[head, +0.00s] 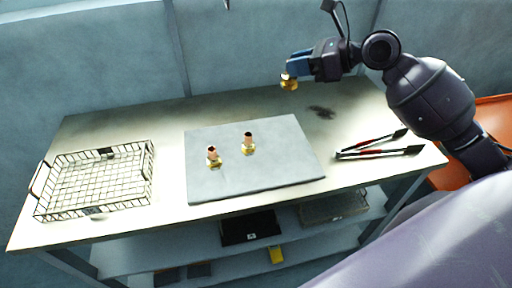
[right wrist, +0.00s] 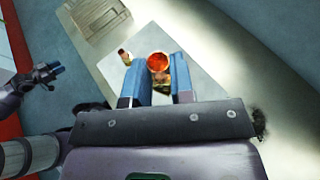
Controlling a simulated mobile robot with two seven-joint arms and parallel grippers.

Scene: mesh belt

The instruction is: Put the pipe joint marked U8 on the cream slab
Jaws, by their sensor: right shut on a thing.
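My right gripper (head: 293,69) is shut on a brass and copper pipe joint (head: 289,82), held in the air above the table's back edge. In the right wrist view the held joint (right wrist: 158,63) shows an orange-red open end between the blue fingers (right wrist: 160,88). Two similar pipe joints, one on the left (head: 213,156) and one on the right (head: 248,143), stand upright on a slab (head: 275,172) that looks pale grey. No marking is readable on any joint. My left gripper (right wrist: 48,73) shows small at the left of the right wrist view; its opening is unclear.
A wire basket (head: 100,182) stands at the table's left. Red-handled tongs (head: 378,146) lie at the right, by a dark stain (head: 322,111). The slab's right and front parts are bare. A shelf below holds a black box (head: 250,228).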

